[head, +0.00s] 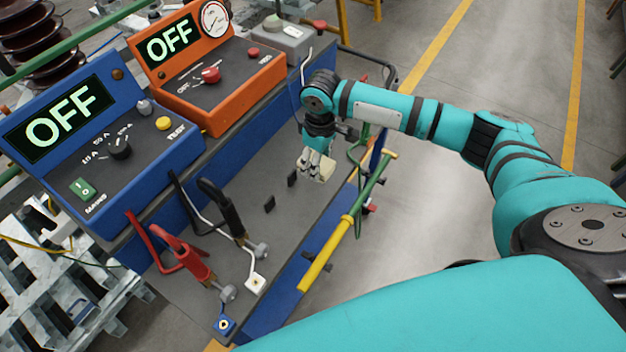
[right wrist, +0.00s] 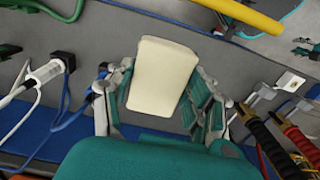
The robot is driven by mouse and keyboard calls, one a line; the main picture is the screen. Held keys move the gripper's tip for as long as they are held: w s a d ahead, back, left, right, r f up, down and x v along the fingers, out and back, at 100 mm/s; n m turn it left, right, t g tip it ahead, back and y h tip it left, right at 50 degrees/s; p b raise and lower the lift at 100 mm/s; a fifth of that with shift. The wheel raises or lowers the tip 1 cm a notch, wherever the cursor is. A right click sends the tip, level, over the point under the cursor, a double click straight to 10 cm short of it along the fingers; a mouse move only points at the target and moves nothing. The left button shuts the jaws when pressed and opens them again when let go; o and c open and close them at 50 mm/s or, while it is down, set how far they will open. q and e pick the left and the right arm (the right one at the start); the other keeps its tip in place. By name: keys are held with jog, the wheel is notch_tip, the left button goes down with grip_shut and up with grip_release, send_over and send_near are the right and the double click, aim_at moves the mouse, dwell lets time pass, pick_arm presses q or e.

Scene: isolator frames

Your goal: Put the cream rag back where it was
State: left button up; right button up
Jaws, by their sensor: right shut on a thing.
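The cream rag (head: 322,173) is a small pale block-like piece at the fingertips of my right gripper (head: 314,165), over the far right part of the grey bench top (head: 285,225). In the right wrist view the rag (right wrist: 162,75) sits between the two fingers of the right gripper (right wrist: 160,98), which is shut on it. I cannot tell whether the rag touches the bench. My left gripper is out of view.
A blue test box (head: 110,150) and an orange box (head: 215,85), both reading OFF, stand along the bench's back. Red (head: 185,255) and black (head: 225,210) clamps lie at the near end. A yellow-green pole (head: 330,255) runs along the front edge. The bench middle is mostly clear.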

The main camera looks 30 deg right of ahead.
aim_at(320, 192)
jog(key=shift+s+d+f, duration=0.15)
jog(key=shift+d, duration=0.05)
notch_tip(320, 192, down, 8)
jog(key=shift+s+f+p, duration=0.1)
jog(key=shift+s+p, duration=0.05)
jog(key=shift+p, duration=0.6)
jog(key=shift+f, duration=0.35)
jog(key=o, duration=1)
jog(key=shift+r, duration=0.1)
notch_tip(320, 192, up, 12)
jog(key=shift+f+b, duration=0.1)
jog(key=shift+b, duration=0.95)
